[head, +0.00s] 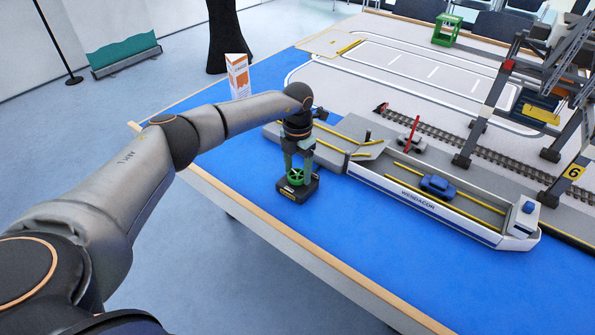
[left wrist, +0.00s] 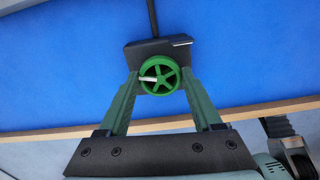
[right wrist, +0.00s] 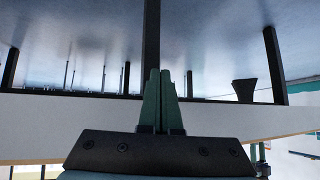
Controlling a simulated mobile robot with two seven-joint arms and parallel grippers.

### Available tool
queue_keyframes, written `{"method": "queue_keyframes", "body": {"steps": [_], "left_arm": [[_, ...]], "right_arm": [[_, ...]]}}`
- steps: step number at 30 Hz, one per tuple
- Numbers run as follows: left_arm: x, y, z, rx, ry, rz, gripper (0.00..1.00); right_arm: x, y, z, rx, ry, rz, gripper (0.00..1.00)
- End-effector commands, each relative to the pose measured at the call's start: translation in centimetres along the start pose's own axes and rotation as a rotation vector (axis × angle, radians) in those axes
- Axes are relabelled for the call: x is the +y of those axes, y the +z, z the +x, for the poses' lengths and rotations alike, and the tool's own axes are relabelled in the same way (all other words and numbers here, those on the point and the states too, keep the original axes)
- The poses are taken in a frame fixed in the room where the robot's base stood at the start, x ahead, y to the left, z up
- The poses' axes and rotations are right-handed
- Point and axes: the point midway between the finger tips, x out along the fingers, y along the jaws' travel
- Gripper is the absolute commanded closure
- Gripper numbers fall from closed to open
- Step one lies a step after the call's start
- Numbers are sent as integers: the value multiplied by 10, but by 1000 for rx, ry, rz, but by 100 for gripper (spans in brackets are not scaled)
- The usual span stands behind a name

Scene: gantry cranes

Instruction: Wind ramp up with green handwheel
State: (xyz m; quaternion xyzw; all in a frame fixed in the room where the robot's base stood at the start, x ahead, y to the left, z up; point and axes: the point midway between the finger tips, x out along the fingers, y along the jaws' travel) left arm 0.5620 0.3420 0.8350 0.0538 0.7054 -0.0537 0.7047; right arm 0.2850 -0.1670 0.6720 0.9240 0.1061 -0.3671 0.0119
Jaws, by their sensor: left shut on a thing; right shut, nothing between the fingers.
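The green handwheel (head: 297,177) sits on a dark base box (head: 290,193) on the blue tabletop near the front edge. My left gripper (head: 298,168) comes down on it from above. In the left wrist view the green handwheel (left wrist: 160,74), with spokes and a pale knob, is between the two fingers of my left gripper (left wrist: 160,84), which is shut on its rim. The ramp (head: 365,149) is a grey piece with yellow strips at the ship's left end; its exact tilt is hard to tell. My right gripper (right wrist: 160,72) is shut and empty, below table level by the table edge.
A white-grey ship (head: 440,205) with a blue car (head: 438,186) on its deck lies right of the handwheel. A small grey car with a red bar (head: 412,141) stands on the quay. Crane legs (head: 480,120) rise at right. The blue front area is clear.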

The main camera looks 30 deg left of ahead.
Motion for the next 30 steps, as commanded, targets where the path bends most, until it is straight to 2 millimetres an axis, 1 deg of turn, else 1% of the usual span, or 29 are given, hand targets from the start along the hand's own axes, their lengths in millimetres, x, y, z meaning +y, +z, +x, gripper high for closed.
{"method": "queue_keyframes", "body": {"steps": [4, 13, 30], "left_arm": [[0, 1, 0, -3, 0, 137, 90], [0, 1, 0, -4, 1, 423, 90], [-2, 0, -1, -5, 1, 964, 90]], "right_arm": [[-2, 2, 4, -2, -6, 0, 100], [-8, -5, 9, 17, -19, -3, 100], [-12, 0, 19, 12, -32, -9, 100]]}}
